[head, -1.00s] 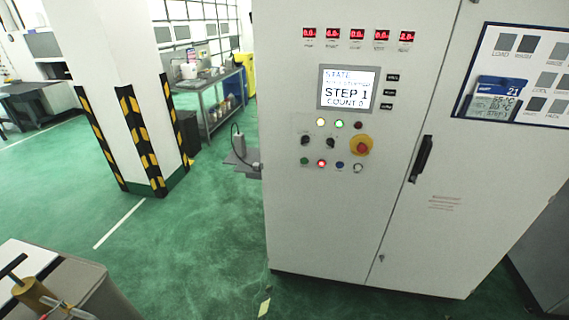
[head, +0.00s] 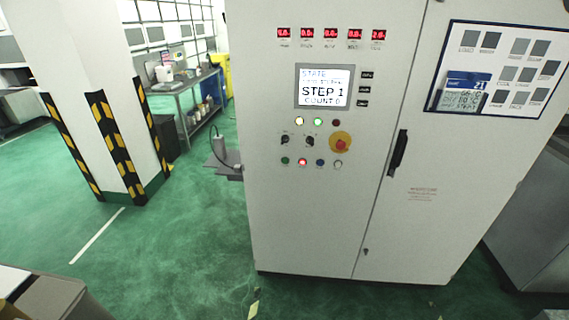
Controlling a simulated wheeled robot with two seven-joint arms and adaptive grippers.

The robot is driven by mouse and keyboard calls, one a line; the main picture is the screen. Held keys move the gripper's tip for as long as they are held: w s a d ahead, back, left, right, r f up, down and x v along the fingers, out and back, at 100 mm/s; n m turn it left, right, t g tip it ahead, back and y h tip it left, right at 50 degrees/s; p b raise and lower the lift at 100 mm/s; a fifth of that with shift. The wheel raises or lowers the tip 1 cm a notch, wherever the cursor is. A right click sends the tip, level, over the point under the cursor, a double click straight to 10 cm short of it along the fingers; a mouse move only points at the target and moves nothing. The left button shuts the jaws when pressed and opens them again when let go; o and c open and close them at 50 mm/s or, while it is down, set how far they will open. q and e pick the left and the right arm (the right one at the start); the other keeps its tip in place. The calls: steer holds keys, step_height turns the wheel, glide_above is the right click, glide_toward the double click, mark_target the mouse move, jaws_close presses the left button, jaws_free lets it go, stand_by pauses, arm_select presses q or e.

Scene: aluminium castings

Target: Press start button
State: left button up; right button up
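A tall light-grey control cabinet (head: 310,220) stands ahead of me. Its screen (head: 324,87) reads STATE, STEP 1 and COUNT 0. Below the screen are two lit lamps, one yellowish (head: 299,121) and one green (head: 318,122), and a dark red one. Under them are two black selector knobs and a red emergency stop on a yellow ring (head: 340,143). The bottom row has a green button (head: 285,161), a lit red button (head: 302,162), a blue button (head: 320,163) and a pale one (head: 338,164). Button labels are too small to read. Neither gripper is in view.
A column with black-and-yellow guards (head: 122,150) stands left of the cabinet. A small grey shelf (head: 222,165) juts from the cabinet's left side. A black handle (head: 398,152) is on its door. A grey box top (head: 45,295) is at lower left. Green floor before the cabinet is open.

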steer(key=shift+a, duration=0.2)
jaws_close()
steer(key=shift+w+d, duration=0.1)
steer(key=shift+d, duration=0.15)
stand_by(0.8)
